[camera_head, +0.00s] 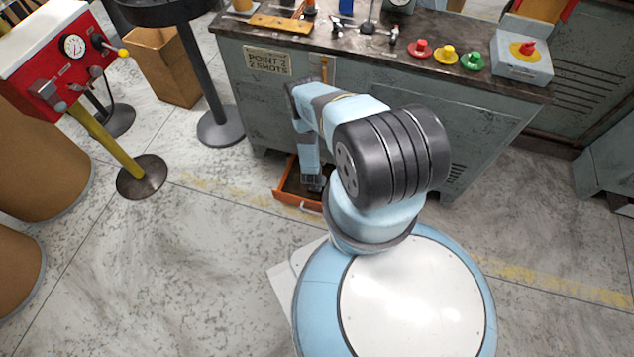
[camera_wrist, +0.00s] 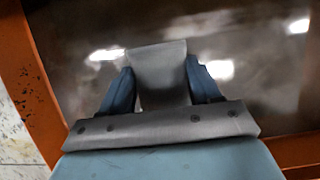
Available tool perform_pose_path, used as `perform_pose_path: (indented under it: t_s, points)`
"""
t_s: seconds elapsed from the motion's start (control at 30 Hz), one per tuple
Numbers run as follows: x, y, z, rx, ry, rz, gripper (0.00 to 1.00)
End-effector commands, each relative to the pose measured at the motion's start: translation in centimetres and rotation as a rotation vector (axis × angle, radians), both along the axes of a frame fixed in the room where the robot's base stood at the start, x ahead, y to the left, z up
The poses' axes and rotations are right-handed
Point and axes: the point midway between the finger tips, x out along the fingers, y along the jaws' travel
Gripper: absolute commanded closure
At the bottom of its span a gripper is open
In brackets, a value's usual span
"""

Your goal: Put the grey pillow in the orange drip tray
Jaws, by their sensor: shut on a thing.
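The orange drip tray (camera_head: 283,194) lies on the floor against the front of the grey bench. My gripper (camera_head: 315,184) reaches down into it, partly hidden by my own arm. In the wrist view, my gripper (camera_wrist: 160,85) is shut on the grey pillow (camera_wrist: 160,65), with one blue finger on each side of it. The pillow is over the dark, shiny bottom of the tray, whose orange wall (camera_wrist: 30,75) shows at the left. I cannot tell whether the pillow touches the bottom.
The grey bench (camera_head: 400,75) stands right behind the tray, with red, yellow and green buttons on its top. A red gauge box (camera_head: 65,50) on a yellow post, a dark round-based stand (camera_head: 220,126) and a cardboard box (camera_head: 165,68) stand to the left.

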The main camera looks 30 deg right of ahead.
Motion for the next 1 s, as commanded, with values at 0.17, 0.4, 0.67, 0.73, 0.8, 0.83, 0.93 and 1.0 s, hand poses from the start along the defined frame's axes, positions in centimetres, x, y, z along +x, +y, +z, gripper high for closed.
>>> perform_pose_path:
  t_s: [0.17, 0.4, 0.67, 0.73, 0.8, 0.83, 0.93, 1.0]
  points:
    - [0.0, 0.0, 0.0, 0.0, 0.0, 0.0, 0.72]
    - [0.0, 0.1, 0.0, 0.0, 0.001, 0.001, 0.16]
    - [0.0, 0.1, 0.0, 0.0, 0.001, 0.001, 0.13]
    - [0.0, 0.2, 0.2, 0.0, 0.001, 0.002, 0.13]
    - [-0.2, 0.3, 0.5, 0.001, 0.002, 0.003, 0.13]
    - [-0.2, 0.4, 0.7, 0.0, 0.002, 0.004, 0.13]
    - [-0.4, 0.7, 1.7, 0.0, 0.002, 0.004, 0.13]
    - [-0.7, 1.0, 2.6, 0.0, 0.002, 0.006, 0.13]
